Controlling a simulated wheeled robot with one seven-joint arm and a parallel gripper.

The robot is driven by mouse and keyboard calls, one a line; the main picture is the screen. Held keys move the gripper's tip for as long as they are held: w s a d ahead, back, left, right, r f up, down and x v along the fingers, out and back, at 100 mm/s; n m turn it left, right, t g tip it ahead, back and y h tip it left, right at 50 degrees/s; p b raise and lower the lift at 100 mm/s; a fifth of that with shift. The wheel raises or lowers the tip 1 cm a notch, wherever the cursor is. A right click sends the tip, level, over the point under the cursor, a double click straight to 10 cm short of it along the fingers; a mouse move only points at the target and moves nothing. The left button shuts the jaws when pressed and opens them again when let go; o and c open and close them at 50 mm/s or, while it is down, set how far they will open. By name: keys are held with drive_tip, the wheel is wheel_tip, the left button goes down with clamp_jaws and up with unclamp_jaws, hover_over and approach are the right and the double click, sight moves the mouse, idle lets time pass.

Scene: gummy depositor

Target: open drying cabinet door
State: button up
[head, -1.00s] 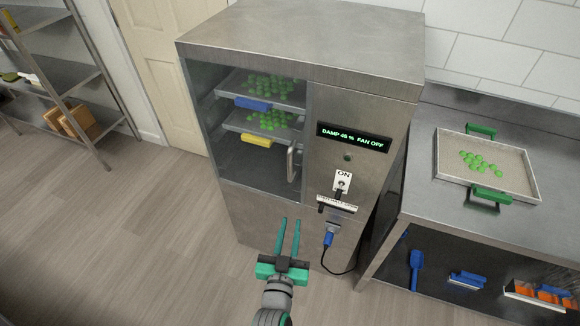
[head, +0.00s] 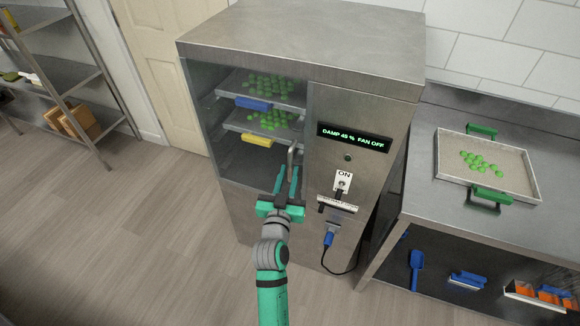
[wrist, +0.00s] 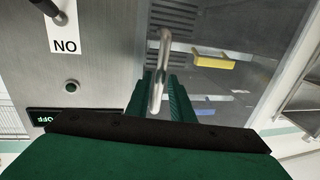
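The drying cabinet (head: 362,105) is a steel box with a glass door (head: 235,165) on its left front. The door is shut. Its upright metal bar handle (head: 291,155) is at the door's right edge; the handle also shows in the wrist view (wrist: 160,60). My gripper (head: 286,174) is at the lower part of the handle. In the wrist view my green fingers (wrist: 158,88) are apart, one on each side of the handle bar. I cannot tell whether either finger touches it.
A display (head: 353,138) reads "DAMP 45 % FAN OFF". A switch (head: 342,183) marked ON sits below it. A blue plug (head: 329,239) with a cable is lower down. A steel table (head: 425,205) with a tray stands right. The floor at left is clear.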

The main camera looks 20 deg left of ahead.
sight(289, 169)
drive_tip(key=shift+w+a, duration=0.2)
drive_tip(key=shift+w, duration=1)
drive_tip(key=shift+w+d, duration=0.1)
drive_tip(key=shift+w, duration=0.25)
drive_tip(key=shift+a, duration=0.2)
drive_tip(key=shift+c, duration=0.9)
clamp_jaws()
drive_tip(key=shift+s, duration=0.1)
